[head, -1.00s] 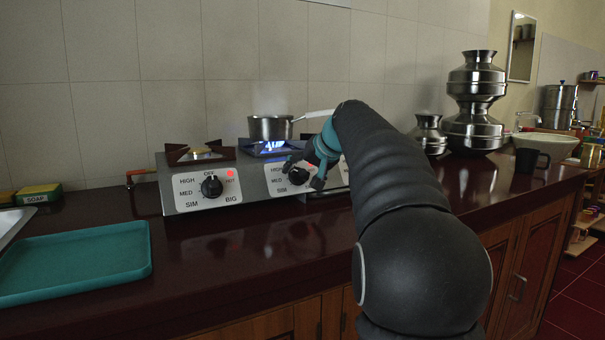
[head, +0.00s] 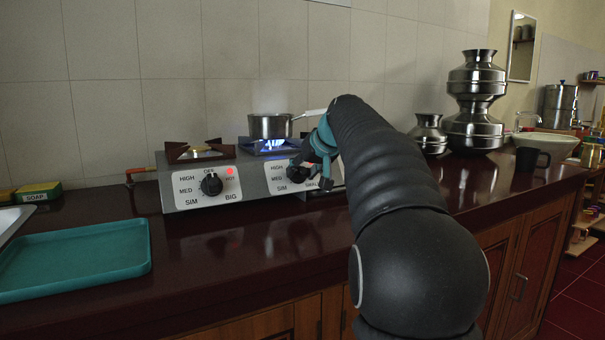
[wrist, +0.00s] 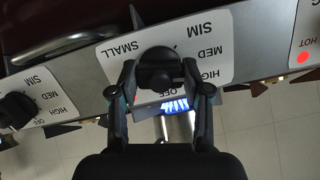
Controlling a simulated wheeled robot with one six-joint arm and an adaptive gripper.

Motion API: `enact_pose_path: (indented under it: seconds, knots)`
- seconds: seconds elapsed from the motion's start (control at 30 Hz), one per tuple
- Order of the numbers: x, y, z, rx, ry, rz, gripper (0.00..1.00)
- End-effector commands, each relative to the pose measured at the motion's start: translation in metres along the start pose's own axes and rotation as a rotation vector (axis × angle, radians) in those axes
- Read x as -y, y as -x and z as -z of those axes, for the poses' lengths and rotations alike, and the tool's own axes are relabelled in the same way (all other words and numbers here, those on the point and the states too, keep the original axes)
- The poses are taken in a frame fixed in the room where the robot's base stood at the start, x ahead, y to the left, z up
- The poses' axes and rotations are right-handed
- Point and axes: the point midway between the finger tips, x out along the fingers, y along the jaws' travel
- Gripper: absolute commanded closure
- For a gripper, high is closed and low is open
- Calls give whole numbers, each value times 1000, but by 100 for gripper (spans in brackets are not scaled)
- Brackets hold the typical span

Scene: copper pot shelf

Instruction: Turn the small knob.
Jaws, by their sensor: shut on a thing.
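The small knob (wrist: 158,72) is black and round, on a white plate (wrist: 218,40) marked SMALL, SIM, MED, HIGH and OFF, upside down in the wrist view. My gripper (wrist: 158,78) has one finger on each side of the knob and is shut on it. In the head view, my gripper (head: 312,172) is at the stove front and the same knob (head: 297,174) shows partly behind its fingers. Part of the plate's lettering is hidden there. A blue flame (head: 274,144) burns under a steel pan (head: 270,127) on the burner above this knob.
The big knob (head: 211,184) sits on the left plate, with a red HOT light (head: 230,171) beside it. A teal tray (head: 75,260) lies at the left of the dark counter. Steel pots (head: 475,105) and a black mug (head: 530,159) stand at the right.

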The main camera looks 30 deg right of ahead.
Motion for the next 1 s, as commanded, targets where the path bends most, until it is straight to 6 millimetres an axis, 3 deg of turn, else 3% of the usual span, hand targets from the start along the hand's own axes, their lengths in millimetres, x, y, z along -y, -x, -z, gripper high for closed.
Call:
enact_pose_path:
  seconds: [0.6, 1.0]
  knots:
    - [1, -1, -1, -2, 572, -115, 87]
    - [1, -1, -1, -1, 838, -168, 87]
